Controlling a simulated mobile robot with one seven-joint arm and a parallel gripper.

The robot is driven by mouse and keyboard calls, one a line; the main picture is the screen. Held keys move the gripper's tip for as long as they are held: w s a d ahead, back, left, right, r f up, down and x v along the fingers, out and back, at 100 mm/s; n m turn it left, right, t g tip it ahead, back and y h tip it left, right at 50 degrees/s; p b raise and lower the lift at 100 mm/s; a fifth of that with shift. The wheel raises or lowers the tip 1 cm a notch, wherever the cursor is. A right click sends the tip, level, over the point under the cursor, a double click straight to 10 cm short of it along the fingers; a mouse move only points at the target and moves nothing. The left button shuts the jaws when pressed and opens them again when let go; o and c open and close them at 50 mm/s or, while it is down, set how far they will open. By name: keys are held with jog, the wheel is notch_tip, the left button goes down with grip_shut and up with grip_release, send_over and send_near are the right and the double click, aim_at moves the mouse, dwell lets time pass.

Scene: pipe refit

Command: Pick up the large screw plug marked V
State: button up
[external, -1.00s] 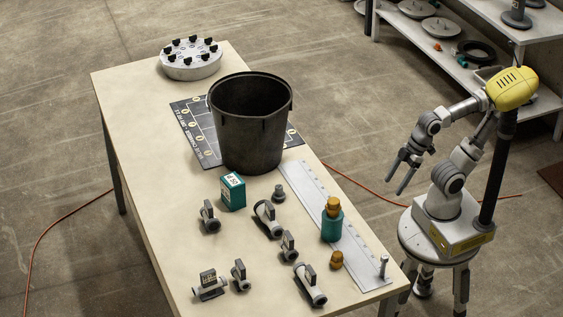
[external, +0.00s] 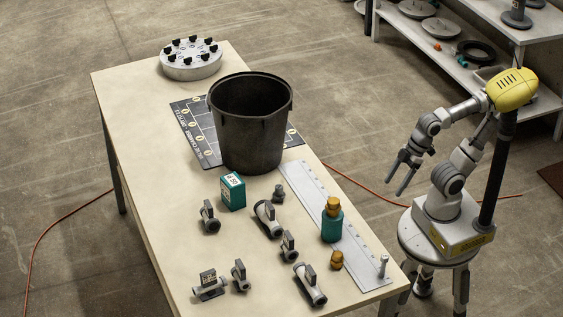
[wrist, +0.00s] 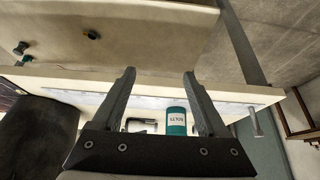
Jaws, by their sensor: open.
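I cannot read a V on any piece, so I cannot tell which is the large screw plug marked V. A brass-coloured knobbed piece (external: 333,205) sits on the teal container (external: 332,228) near the table's right side. A smaller brass piece (external: 336,261) stands on the table in front of it. A small grey plug-like piece (external: 279,193) stands behind and left of the container. My gripper (external: 396,184) is open and empty, off the table's right edge. In the wrist view my gripper (wrist: 158,74) has its fingers spread, with the labelled teal container (wrist: 176,121) beyond them.
Several grey pipe fittings (external: 268,219) lie on the near half of the table. A teal box (external: 232,192), a black bucket (external: 250,130), a dark marked mat (external: 196,125) and a round flange (external: 191,64) lie farther back. A metal strip (external: 313,196) runs along the right edge.

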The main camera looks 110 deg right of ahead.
jog(key=shift+c, duration=0.7)
